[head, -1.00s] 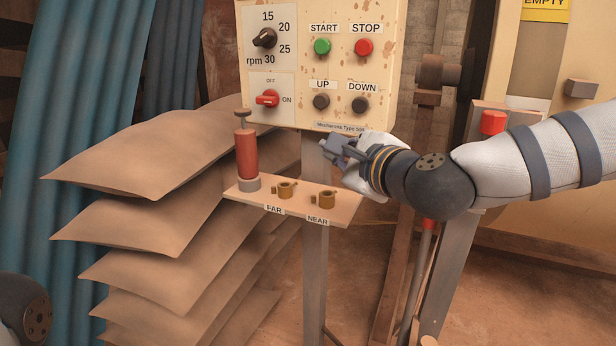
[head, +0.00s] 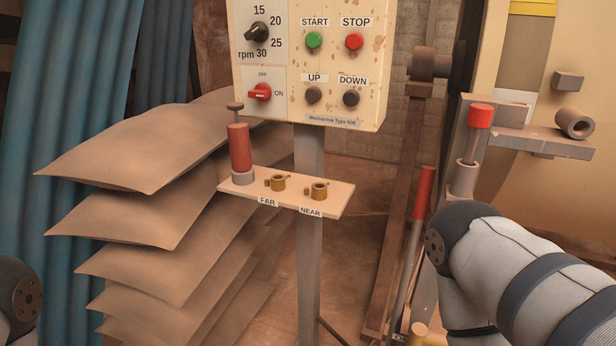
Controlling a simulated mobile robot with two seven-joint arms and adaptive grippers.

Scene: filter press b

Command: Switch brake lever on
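A long lever with a red handle (head: 423,194) stands tilted in the right half of the head view. Its grey rod runs down to the bottom edge, where a small label (head: 399,338) is too small to read. No label that I can read names it as the brake lever. My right arm comes in at the lower right, close beside the lever's rod and apart from the handle. My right gripper is out of view. Only a dark joint of my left arm shows at the left edge, and its gripper is out of view.
The control panel (head: 372,30) stands on a post above a small shelf (head: 331,207) marked FAR and NEAR, holding a red cylinder (head: 239,150). Stacked sacks (head: 130,150) fill the left. A red-capped post (head: 480,117) and a metal ledge (head: 545,143) are at the right.

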